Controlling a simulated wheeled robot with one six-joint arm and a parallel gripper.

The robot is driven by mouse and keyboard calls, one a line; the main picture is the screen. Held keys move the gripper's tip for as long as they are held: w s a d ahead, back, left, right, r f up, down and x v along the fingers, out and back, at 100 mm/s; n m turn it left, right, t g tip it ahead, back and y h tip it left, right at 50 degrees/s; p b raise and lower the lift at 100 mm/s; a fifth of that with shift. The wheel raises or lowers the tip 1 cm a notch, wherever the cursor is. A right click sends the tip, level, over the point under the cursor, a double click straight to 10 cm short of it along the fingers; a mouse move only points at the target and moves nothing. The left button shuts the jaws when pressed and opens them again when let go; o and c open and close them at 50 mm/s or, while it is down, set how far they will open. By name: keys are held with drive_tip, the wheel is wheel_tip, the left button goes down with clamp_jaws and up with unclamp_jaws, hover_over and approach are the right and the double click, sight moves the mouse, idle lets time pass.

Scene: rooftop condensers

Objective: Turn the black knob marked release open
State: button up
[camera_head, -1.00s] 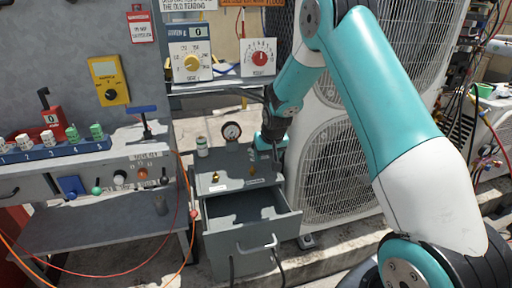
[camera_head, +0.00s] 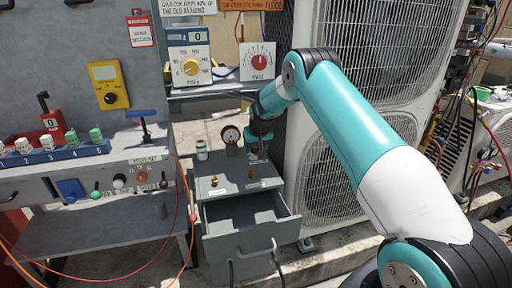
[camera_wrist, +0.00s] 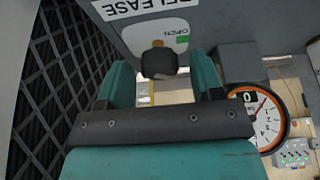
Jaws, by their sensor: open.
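The black knob (camera_wrist: 158,64) on a short brass stem stands out from a grey panel in the wrist view. A white plate behind it reads OPEN with a green mark (camera_wrist: 182,39), and a RELEASE label (camera_wrist: 142,6) is cut by the top edge. My gripper (camera_wrist: 157,76) is open, with one teal finger on each side of the knob. Whether the fingers touch it I cannot tell. In the head view my gripper (camera_head: 256,148) is at the back right of the grey cabinet (camera_head: 225,167), and the knob cannot be made out there.
A round gauge (camera_wrist: 262,116) is right of my gripper in the wrist view. The cabinet's drawer (camera_head: 245,212) stands open. Brass fittings (camera_head: 214,181) sit on the cabinet top. A large condenser (camera_head: 335,165) rises close on the right, and a shelf with dials (camera_head: 191,67) is behind.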

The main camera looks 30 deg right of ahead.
drive_tip(key=c, duration=0.9)
drive_tip(key=shift+n, duration=0.4)
drive_tip(key=shift+d+n+y, duration=0.1)
drive_tip(key=shift+n+y, duration=0.5)
drive_tip(key=shift+n, duration=0.7)
drive_tip(key=shift+n+y, duration=0.6)
drive_tip(key=shift+n, duration=0.7)
drive_tip(key=o, duration=0.9)
